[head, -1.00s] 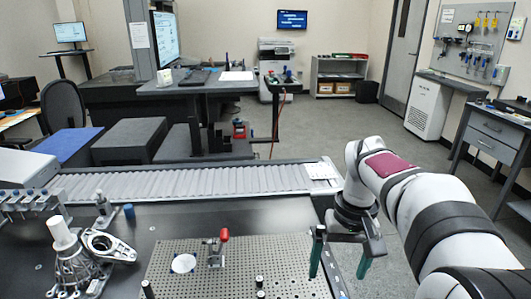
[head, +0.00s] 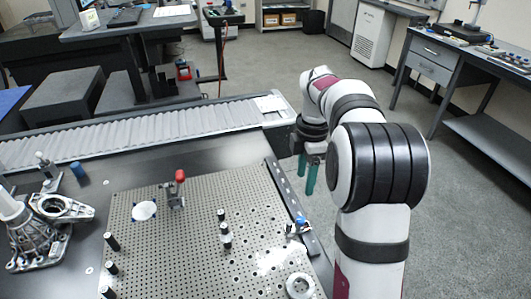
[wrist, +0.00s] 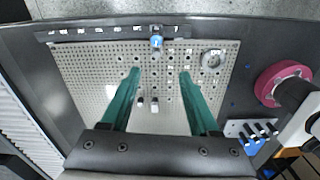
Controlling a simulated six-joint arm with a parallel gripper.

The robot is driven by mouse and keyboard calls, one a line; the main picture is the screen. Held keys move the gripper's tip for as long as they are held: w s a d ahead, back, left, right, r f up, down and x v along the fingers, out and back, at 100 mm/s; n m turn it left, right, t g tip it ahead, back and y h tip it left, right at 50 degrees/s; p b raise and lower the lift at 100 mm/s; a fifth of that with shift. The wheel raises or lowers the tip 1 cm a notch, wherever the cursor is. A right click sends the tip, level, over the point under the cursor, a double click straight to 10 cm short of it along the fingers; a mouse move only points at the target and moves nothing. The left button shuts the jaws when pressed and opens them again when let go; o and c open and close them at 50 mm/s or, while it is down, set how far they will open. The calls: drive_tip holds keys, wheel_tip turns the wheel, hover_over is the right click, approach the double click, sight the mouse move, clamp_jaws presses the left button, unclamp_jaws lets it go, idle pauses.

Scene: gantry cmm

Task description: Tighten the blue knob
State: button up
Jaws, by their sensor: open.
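The blue knob (head: 299,222) is on a small fitting at the right edge of the perforated plate (head: 190,240), beside a dark rail. In the wrist view the blue knob (wrist: 156,42) is near the top, beyond and roughly between my fingertips. My gripper (head: 305,187) has two green fingers pointing down, off the plate's far right side in the head view. The fingers are apart with nothing between them in the wrist view (wrist: 159,74). My gripper is apart from the knob.
Several black pegs (head: 225,240), a red-handled clamp (head: 179,182) and a metal ring (head: 300,286) stand on the plate. A metal casting (head: 38,240) and a blue cylinder (head: 77,169) are at the left. A ribbed cover (head: 150,125) runs behind.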

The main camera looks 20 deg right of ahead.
sight(301, 219)
drive_tip(key=shift+n, duration=0.5)
drive_tip(key=f, duration=1.1)
drive_tip(key=w+d+f, duration=0.1)
drive_tip(key=f, duration=0.4)
drive_tip(key=shift+f, duration=0.2)
clamp_jaws()
